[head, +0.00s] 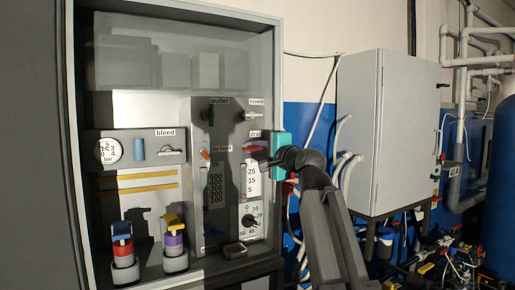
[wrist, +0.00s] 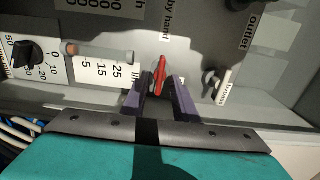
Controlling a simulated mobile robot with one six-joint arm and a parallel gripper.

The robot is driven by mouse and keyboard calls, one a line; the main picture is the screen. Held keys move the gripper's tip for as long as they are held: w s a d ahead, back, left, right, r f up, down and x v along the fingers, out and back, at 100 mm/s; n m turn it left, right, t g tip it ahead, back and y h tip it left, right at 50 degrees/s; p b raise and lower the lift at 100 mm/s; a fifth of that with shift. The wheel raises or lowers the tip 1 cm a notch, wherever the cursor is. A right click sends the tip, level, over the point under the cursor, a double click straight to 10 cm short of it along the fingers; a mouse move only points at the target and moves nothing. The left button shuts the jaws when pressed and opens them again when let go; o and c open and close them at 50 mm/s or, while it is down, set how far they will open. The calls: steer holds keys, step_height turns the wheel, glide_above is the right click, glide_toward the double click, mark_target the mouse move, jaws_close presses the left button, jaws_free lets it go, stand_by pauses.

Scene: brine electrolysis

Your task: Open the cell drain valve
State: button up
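The drain valve has a red handle (head: 253,149) below a "drain" label on the right side of the grey panel in the head view. In the wrist view the red handle (wrist: 159,74) stands between the two dark purple fingers of my gripper (wrist: 161,86). The fingers are apart, with a narrow gap visible on each side of the handle, so they straddle it without a visible grip. In the head view my gripper (head: 265,153), with its teal body, reaches in from the right and partly hides the valve.
The bypass valve (head: 251,115) and outlet valve (head: 208,115) sit above, with their labels. A scale with a black dial (head: 249,221) lies below. The cabinet's right frame edge (head: 277,75) is close to my gripper. Bottles with blue and yellow tops stand lower left.

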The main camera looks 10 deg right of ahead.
steer(key=shift+x, duration=1.05)
steer(key=shift+c, duration=0.3)
jaws_close()
steer(key=shift+d, duration=0.1)
